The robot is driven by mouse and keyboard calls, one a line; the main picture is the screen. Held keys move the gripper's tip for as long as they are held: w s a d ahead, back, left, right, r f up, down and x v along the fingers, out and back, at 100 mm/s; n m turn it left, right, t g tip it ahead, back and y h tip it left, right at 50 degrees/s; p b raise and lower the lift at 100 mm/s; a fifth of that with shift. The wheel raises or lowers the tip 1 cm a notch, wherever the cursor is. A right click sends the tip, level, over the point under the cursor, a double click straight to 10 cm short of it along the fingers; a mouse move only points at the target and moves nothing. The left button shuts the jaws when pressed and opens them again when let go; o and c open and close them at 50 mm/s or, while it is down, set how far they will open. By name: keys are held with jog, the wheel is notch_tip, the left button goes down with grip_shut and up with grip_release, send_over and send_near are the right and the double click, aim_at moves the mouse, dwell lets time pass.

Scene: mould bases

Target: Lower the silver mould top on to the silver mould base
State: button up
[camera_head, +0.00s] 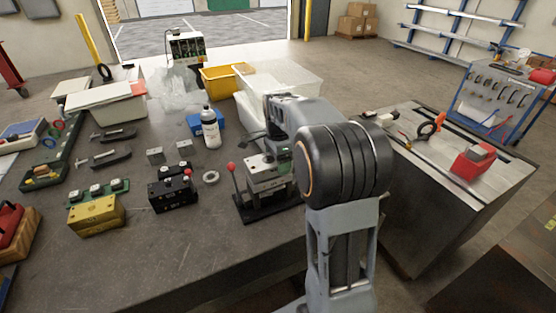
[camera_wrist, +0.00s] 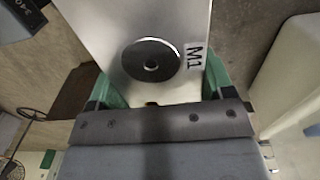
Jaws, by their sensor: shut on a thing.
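The silver mould top (camera_wrist: 190,22) fills the upper middle of the wrist view, with a round dark disc and the marking M1 on its face. My gripper (camera_wrist: 160,90) is shut on it, with green fingers at its two sides. In the head view the mould top (camera_head: 264,166) is over the silver mould base (camera_head: 261,186), which stands on a black plate beside a red-knobbed lever. The arm partly hides my gripper (camera_head: 284,156) and the right side of the base. I cannot tell whether top and base touch.
To the left stand a black mould base (camera_head: 172,194), a yellow mould base (camera_head: 97,216) and a metal ring (camera_head: 210,177). A white bottle (camera_head: 211,130) and a blue box (camera_head: 193,124) are behind. The front of the bench (camera_head: 190,245) is clear.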

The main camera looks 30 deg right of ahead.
jog(key=o, duration=1.3)
jog(key=shift+r, duration=0.1)
jog(key=shift+c, duration=0.2)
jog(key=shift+o, duration=1.3)
